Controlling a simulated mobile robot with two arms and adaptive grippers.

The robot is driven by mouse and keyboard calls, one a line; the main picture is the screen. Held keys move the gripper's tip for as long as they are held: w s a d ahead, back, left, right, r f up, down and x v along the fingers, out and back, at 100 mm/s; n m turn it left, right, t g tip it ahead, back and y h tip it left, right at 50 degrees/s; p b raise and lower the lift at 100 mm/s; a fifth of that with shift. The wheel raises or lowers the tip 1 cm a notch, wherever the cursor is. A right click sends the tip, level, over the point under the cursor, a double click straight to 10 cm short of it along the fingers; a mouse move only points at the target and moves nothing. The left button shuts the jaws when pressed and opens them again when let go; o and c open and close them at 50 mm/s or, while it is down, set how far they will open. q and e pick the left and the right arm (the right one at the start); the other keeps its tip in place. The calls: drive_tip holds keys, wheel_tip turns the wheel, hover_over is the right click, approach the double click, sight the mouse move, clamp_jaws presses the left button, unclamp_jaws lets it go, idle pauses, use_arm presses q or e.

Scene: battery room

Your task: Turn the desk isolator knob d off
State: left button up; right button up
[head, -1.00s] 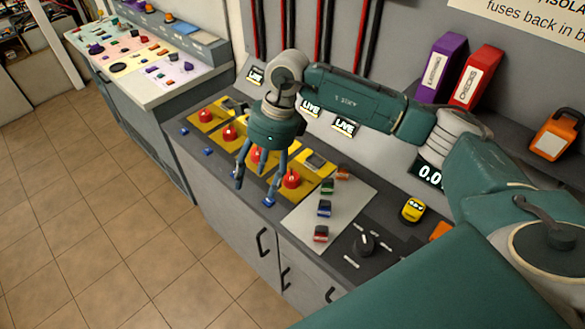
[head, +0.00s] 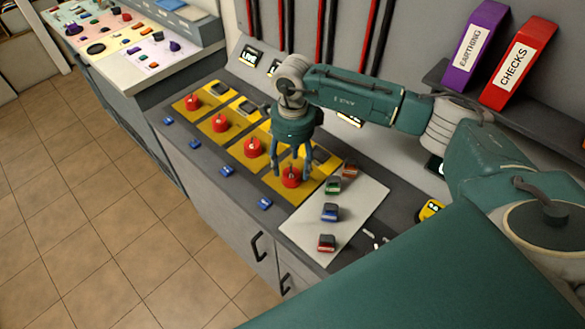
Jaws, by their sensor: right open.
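A row of several red isolator knobs on yellow plates runs along the desk top. The far one (head: 193,102), the second (head: 220,123) and the third (head: 253,148) are uncovered. The nearest red knob (head: 291,178), at the right end of the row, sits under my right gripper (head: 293,167). I cannot read a letter marking any knob as d. The gripper points down, open, with its fingers around the top of the nearest knob. I cannot tell whether they touch it. My left gripper is not in view.
Blue tags (head: 226,171) lie along the desk's front edge. A pale board (head: 350,213) with several small coloured blocks is to the right. A purple binder (head: 474,45) and a red binder (head: 518,62) stand on a shelf. Another console (head: 135,65) stands at the left.

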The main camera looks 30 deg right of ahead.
sight(292, 173)
wheel_tip(292, 173, down, 3)
drive_tip(key=shift+f+p, duration=0.15)
drive_tip(key=shift+p, duration=0.2)
drive_tip(key=shift+a+f, duration=0.1)
drive_tip(key=shift+f, duration=0.2)
drive_tip(key=shift+c, duration=1.3)
drive_tip(key=c, duration=0.9)
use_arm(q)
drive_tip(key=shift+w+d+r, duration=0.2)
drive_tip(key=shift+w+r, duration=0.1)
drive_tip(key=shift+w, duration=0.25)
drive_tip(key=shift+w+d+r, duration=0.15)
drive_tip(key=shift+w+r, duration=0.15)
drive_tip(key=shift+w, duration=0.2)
